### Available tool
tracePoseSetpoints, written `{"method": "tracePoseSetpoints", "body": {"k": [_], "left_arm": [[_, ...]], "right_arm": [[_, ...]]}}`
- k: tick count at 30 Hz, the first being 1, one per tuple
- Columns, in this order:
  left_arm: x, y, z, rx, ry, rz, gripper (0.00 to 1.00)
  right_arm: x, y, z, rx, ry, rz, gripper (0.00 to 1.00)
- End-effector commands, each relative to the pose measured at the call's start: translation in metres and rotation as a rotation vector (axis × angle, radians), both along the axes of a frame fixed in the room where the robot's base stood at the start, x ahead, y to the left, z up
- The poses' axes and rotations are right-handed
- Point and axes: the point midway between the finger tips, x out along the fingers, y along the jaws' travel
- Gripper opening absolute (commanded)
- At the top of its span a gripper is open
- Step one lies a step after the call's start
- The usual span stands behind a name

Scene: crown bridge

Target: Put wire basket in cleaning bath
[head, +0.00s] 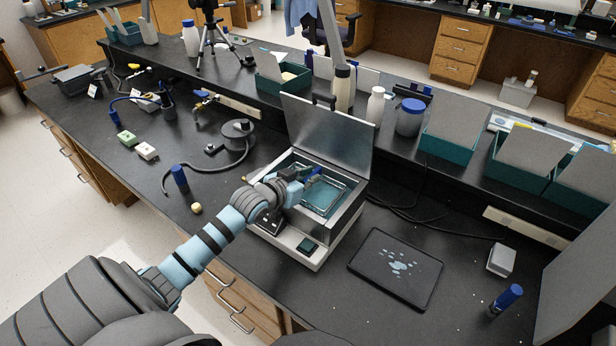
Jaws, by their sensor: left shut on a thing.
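The cleaning bath (341,222) is a steel box with a white front panel, standing on the black bench. Its metal lid (335,132) is raised at the back. The wire basket (336,184) shows as a thin metal frame within the bath opening, over the teal inside; its depth there is hard to tell. My left gripper (312,178) is over the opening at the basket's upper left part, shut on the basket, and my wrist hides the bath's left side. My right gripper is out of view.
A black mat or tablet (397,268) with pale blue spots lies right of the bath. A hotplate-like round device (237,130) with a hose stands left. A blue-capped jar (409,117) and a white bottle (375,104) stand behind. Bench room is free at front right.

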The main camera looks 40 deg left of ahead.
Motion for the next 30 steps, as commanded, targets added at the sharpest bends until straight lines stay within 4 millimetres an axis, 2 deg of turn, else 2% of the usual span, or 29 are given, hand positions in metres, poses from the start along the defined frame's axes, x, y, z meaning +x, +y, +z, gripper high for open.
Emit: {"method": "tracePoseSetpoints", "body": {"k": [6,7,10,19,23,26,30], "left_arm": [[0.000,0.000,-0.004,0.001,-0.001,0.000,0.00],[0.000,0.000,-0.004,0.000,0.000,0.000,0.14],[0.000,0.000,-0.004,0.000,0.000,0.000,0.30],[0.000,0.000,-0.003,0.000,0.000,0.000,0.31],[0.000,0.000,0.009,0.001,0.000,0.000,0.31],[-0.018,0.001,0.018,0.006,0.004,0.000,0.31],[-0.056,-0.001,0.036,0.007,0.006,-0.004,0.31]], "right_arm": [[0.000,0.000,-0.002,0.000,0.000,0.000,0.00],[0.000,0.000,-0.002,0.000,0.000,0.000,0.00],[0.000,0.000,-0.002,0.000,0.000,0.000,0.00],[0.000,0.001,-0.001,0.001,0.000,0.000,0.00],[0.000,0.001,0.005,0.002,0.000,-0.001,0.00],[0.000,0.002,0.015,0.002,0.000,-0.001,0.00],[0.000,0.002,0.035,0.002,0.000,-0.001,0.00]]}}
